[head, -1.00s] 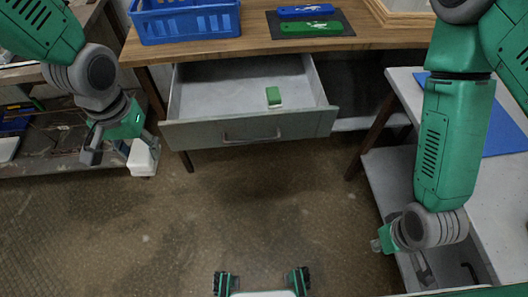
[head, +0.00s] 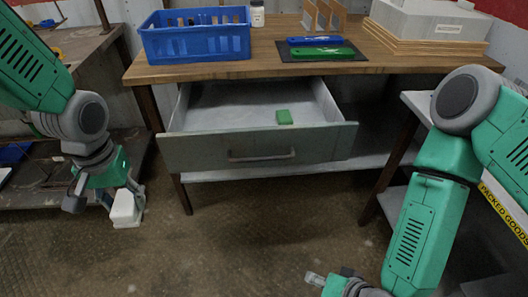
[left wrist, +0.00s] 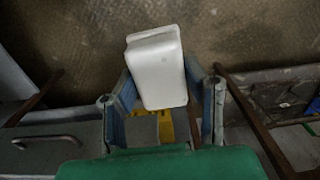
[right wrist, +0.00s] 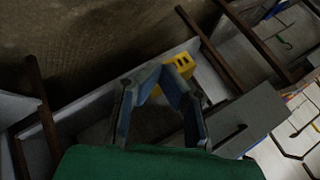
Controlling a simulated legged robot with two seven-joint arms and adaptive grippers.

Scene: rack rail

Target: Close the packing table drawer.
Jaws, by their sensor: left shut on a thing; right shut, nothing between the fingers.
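The packing table drawer (head: 240,148) is pulled open below the wooden tabletop, with a handle (head: 262,157) on its grey front. My left gripper (head: 112,203), at the left of the head view, is shut on a white box (head: 127,208); the box also shows between the fingers in the left wrist view (left wrist: 157,70). My left gripper is apart from the drawer, to its left. My right gripper (head: 325,281) is shut and empty at the bottom of the head view, low and in front of the drawer. Its fingers show in the right wrist view (right wrist: 160,85).
A blue crate (head: 195,40) and a black mat with blue and green items stand on the packing table (head: 375,60). A side table is at right, partly behind my right arm. A cluttered bench (head: 60,185) is at left. The floor before the drawer is clear.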

